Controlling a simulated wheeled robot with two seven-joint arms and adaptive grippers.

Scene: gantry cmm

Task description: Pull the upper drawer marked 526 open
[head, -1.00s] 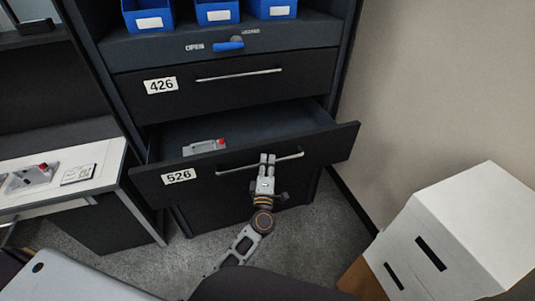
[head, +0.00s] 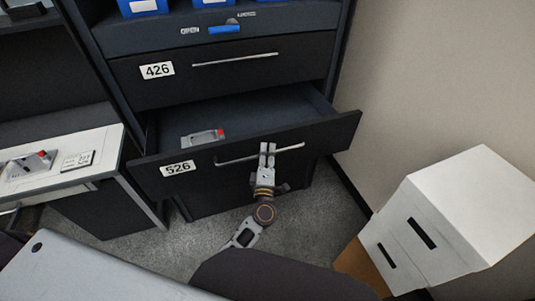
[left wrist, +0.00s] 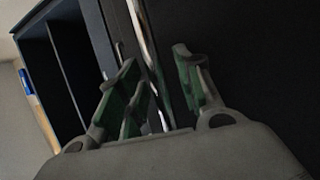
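The upper drawer marked 526 (head: 225,187) stands partly open below drawer 426, its front out from the dark cabinet. The finger contact is partly hidden in the wrist view (left wrist: 160,70). My right gripper is not in view.
Closed drawer 426 (head: 222,75) sits above, below a blue latch (head: 224,29) and blue bins (head: 142,7). A white-topped bench (head: 100,142) stands at the left. A white box (head: 465,205) stands at the right near the wall. Some carpet before the cabinet is clear.

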